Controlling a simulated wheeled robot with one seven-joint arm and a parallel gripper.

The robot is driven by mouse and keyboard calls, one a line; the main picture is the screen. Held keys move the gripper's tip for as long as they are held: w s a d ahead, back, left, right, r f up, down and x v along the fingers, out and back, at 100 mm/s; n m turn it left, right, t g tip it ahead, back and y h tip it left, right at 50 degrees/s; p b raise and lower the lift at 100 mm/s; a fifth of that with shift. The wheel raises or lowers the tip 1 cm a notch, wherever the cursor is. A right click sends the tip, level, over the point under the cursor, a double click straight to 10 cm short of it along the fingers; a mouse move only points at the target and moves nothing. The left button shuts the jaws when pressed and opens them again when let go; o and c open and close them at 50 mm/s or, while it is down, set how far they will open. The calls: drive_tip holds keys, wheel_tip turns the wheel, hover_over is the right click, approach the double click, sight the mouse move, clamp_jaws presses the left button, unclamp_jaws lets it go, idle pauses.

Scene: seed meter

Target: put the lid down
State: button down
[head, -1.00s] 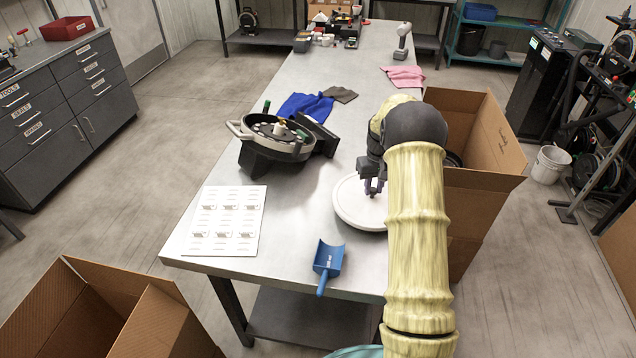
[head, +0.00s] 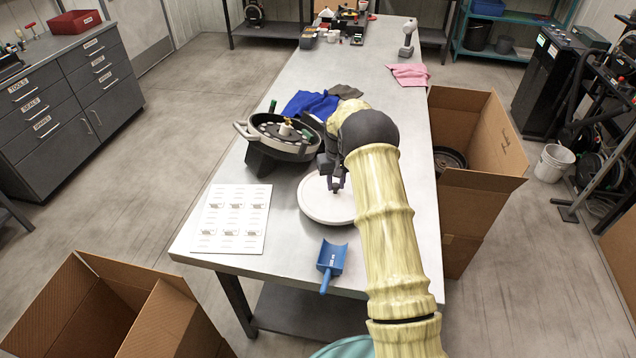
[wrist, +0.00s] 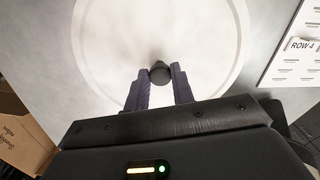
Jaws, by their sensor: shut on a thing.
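The lid (head: 325,207) is a round, pale disc with a dark knob at its centre. In the head view it is over the near part of the metal table, in front of the black seed meter (head: 268,148); I cannot tell whether it touches the table. My gripper (head: 336,186) is above the lid's middle, pointing down. In the wrist view my gripper (wrist: 160,84) is shut on the knob (wrist: 160,72), with a finger on each side, and the lid (wrist: 205,40) spreads out beyond the fingers. My arm hides part of the table to the right.
A blue scoop (head: 330,262) lies in front of the lid, and a printed sheet (head: 235,218) lies to its left. Blue cloth (head: 308,103) lies behind the meter. An open cardboard box (head: 485,185) stands right of the table (head: 285,255). Bare tabletop shows around the scoop.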

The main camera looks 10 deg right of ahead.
sight(318, 190)
drive_tip(key=a, duration=0.1)
drive_tip(key=w+a+p, duration=0.1)
drive_tip(key=a, duration=0.1)
drive_tip(key=shift+w+a+r, duration=0.15)
drive_tip(key=shift+a, duration=0.05)
drive_tip(key=shift+w+a, duration=0.2)
drive_tip(key=shift+a, duration=0.05)
drive_tip(key=shift+a, duration=0.1)
drive_tip(key=shift+w+a, duration=0.1)
drive_tip(key=shift+a, duration=0.2)
drive_tip(key=shift+w+a+f+p, duration=0.1)
drive_tip(key=shift+a+f+p, duration=0.2)
drive_tip(key=shift+p, duration=0.35)
wheel_tip(318, 190, down, 2)
drive_tip(key=shift+f+p, duration=0.15)
drive_tip(key=shift+p, duration=0.5)
drive_tip(key=shift+f, duration=0.4)
